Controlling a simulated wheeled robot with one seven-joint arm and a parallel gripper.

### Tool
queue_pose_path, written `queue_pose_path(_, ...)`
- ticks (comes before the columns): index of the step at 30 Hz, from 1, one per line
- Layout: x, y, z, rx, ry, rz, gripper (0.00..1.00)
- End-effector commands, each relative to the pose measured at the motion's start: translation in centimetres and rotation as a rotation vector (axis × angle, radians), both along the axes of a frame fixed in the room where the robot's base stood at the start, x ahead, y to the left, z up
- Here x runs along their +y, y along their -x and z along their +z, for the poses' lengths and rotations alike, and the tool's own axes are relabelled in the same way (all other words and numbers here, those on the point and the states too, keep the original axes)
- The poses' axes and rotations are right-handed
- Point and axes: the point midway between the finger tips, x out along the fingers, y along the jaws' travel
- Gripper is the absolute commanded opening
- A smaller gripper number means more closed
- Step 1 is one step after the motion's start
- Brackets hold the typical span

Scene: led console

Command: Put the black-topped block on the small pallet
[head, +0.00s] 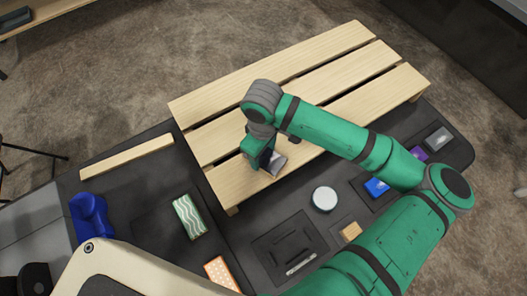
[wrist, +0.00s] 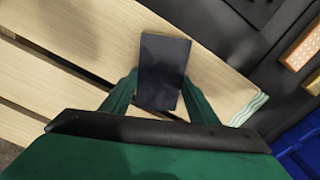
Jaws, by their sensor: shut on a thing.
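The small pallet (head: 235,98) is a platform of light wooden slats with gaps between them, across the middle of the head view. Its slats also fill the left of the wrist view (wrist: 75,45). My gripper (head: 266,163) is over the pallet's near slat, towards its left end. It is shut on the black-topped block (head: 277,163), which shows a grey side in the head view. In the wrist view the block's dark face (wrist: 163,70) sits between the two green fingers. I cannot tell whether the block touches the slat.
The dark console in front holds a white round knob (head: 324,199), a green wavy-patterned block (head: 188,217), an orange dotted block (head: 221,272), a small tan block (head: 350,231) and a blue block (head: 377,187). A blue object (head: 90,217) is at left. The pallet's far slats are bare.

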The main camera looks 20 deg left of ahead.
Motion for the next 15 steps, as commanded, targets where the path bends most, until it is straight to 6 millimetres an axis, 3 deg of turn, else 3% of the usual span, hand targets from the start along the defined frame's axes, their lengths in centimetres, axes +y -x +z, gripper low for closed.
queue_pose_path(1, -0.08, -0.02, -0.03, 0.000, 0.000, -0.002, 0.61)
queue_pose_path(3, -0.14, -0.03, -0.01, 0.000, 0.000, -0.003, 0.73)
queue_pose_path(15, -0.21, -0.05, 0.69, 0.000, 0.000, -0.005, 0.73)
